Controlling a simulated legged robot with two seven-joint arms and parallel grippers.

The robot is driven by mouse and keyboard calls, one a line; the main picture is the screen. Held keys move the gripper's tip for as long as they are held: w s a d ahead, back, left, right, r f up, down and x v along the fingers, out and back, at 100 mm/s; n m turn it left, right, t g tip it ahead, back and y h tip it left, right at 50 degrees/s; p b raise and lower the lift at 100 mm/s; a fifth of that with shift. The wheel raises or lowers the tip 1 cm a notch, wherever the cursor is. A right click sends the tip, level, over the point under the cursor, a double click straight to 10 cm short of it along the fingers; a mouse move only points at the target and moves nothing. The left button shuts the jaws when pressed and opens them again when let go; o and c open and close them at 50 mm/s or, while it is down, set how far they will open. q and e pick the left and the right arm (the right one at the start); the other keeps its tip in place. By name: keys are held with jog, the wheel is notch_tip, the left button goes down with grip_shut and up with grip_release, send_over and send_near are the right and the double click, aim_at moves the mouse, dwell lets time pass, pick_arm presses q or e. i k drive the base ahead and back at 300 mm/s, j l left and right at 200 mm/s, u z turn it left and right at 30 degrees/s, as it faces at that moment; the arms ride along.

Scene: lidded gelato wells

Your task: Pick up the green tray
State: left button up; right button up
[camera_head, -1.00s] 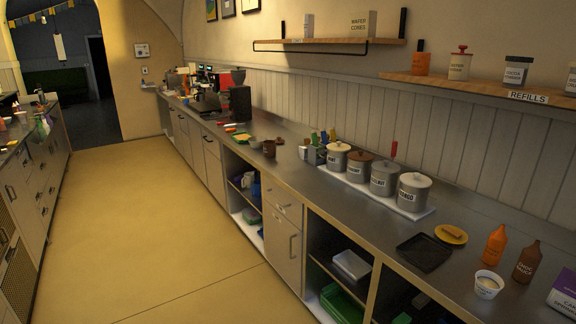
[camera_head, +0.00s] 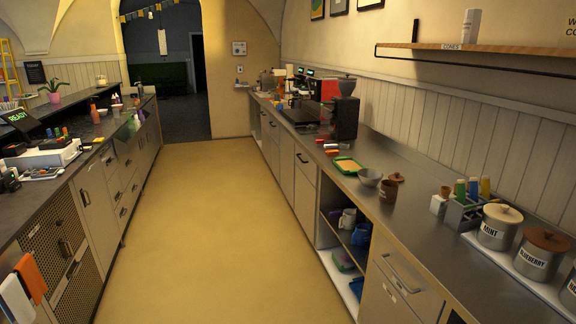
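A small shallow tray with a green rim and an orange-yellow inside (camera_head: 347,165) lies on the right-hand metal counter, just left of a grey bowl (camera_head: 370,177). Neither of my grippers is in view.
A brown pot (camera_head: 391,188), a rack of colored bottles (camera_head: 466,208) and lidded wells (camera_head: 498,228) stand along the right counter. A coffee grinder (camera_head: 344,110) stands farther back. The yellow floor (camera_head: 205,230) between the two counters is clear.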

aim_at(347, 166)
jog(key=i, duration=2.8)
